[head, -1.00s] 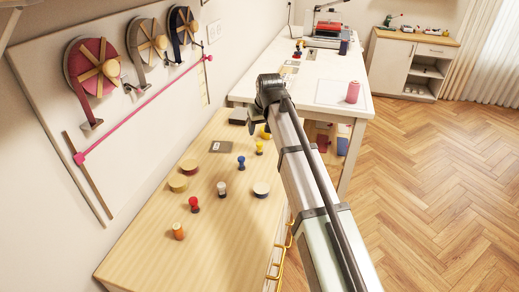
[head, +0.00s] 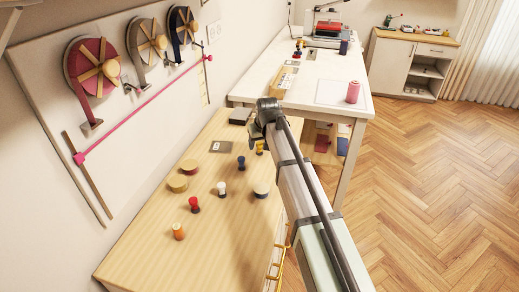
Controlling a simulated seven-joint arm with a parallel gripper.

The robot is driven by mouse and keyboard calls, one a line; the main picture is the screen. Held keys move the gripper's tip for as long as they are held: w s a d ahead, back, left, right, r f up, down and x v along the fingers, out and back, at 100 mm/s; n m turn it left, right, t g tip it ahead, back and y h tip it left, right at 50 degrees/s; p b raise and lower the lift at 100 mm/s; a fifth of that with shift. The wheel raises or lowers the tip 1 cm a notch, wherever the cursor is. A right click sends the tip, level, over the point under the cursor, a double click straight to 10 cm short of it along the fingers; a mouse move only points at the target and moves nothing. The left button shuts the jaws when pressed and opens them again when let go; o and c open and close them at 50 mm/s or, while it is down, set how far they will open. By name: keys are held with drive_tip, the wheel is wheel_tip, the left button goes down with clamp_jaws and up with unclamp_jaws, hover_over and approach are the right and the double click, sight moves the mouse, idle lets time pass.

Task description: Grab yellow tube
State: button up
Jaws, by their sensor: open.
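A small yellow tube (head: 260,147) stands on the wooden cabinet top, toward its far right side, partly hidden by my arm. My gripper (head: 254,142) hangs from the end of my arm, small and dark, open. In the picture it is right beside the upper left of the yellow tube. I cannot tell its height above the top or whether it touches the tube.
A blue tube (head: 241,162), a white one (head: 222,188), a red one (head: 194,204) and an orange one (head: 178,231) stand nearby. A black box (head: 240,117) is behind. The front left top is clear.

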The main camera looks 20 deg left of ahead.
drive_tip(key=shift+w+a+f, duration=0.15)
drive_tip(key=shift+w+f, duration=0.1)
drive_tip(key=shift+f, duration=0.35)
clamp_jaws()
